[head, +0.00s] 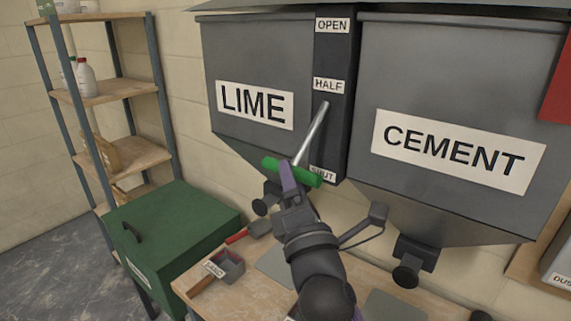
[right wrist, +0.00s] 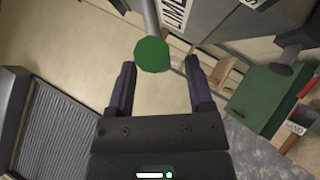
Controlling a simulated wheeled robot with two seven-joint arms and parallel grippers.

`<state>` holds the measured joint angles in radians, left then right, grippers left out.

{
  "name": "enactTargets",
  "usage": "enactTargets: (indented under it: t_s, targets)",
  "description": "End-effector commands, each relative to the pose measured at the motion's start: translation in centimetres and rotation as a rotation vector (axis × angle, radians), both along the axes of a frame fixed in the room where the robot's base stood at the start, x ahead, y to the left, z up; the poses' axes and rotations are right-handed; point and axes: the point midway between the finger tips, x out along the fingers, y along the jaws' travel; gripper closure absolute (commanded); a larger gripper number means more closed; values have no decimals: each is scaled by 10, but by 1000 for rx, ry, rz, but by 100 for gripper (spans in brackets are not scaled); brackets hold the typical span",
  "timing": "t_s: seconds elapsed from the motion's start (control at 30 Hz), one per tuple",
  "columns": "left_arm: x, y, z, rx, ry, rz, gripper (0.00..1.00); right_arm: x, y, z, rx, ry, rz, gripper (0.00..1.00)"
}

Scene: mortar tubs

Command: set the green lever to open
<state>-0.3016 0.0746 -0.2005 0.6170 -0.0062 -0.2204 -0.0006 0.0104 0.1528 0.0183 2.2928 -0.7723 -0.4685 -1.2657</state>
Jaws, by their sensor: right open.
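The lever has a metal rod and a green grip (head: 308,178). Its rod (head: 313,133) slants down from the dark strip between the bins, and the grip is at the level of the SHUT label (head: 321,173), partly covering it. The OPEN label (head: 332,25) is at the top of the strip and the HALF label (head: 328,86) is midway. My right gripper (head: 288,170) is at the green grip. In the right wrist view the grip's round end (right wrist: 152,55) lies between the tips of the open fingers (right wrist: 159,68), nearer the left finger. My left gripper is out of view.
The LIME bin (head: 255,65) and CEMENT bin (head: 460,90) flank the strip. A green box (head: 175,225) and a shelf unit (head: 115,90) stand at left.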

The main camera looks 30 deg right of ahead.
Motion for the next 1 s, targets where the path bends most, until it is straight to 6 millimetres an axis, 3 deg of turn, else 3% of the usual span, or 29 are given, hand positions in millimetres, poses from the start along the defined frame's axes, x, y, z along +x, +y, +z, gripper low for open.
enactTargets:
  t_s: [0.2,0.47,0.77,0.8,1.0]
  targets:
    - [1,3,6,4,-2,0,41,20,-6,9,1,0,1,33]
    - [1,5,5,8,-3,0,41,21,-6,9,1,0,2,33]
    - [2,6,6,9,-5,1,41,21,-6,8,1,0,2,96]
    - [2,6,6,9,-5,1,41,21,-6,8,1,0,2,100]
    - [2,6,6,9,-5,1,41,21,-6,8,1,1,3,100]
